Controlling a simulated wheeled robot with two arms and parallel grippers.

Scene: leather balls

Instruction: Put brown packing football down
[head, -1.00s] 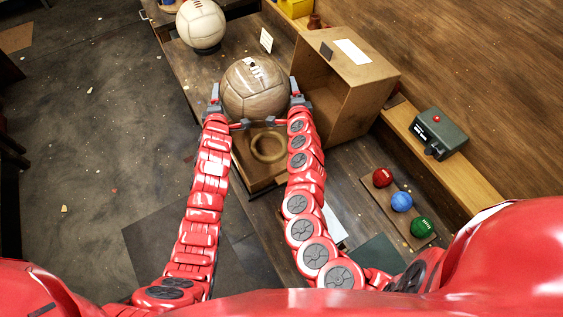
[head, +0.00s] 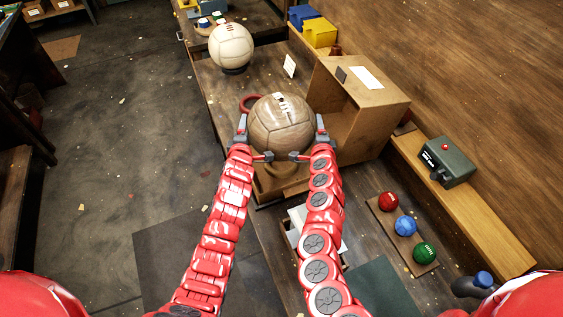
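The brown panelled football (head: 282,124), with pale lacing on top, is held between my two grippers. My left gripper (head: 254,140) presses against its left side and my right gripper (head: 308,140) against its right side. Each gripper has its fingers spread apart, so the ball is cradled between the two arms, not pinched in one. The ball appears above a low wooden stand (head: 290,190) with a tan ring, mostly hidden by the ball and grippers. I cannot tell whether the ball touches the ring.
A cream football (head: 231,46) rests behind on the bench. A red ring (head: 250,103) shows behind the ball. Red, blue and green small balls (head: 405,226) sit on a board at right.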

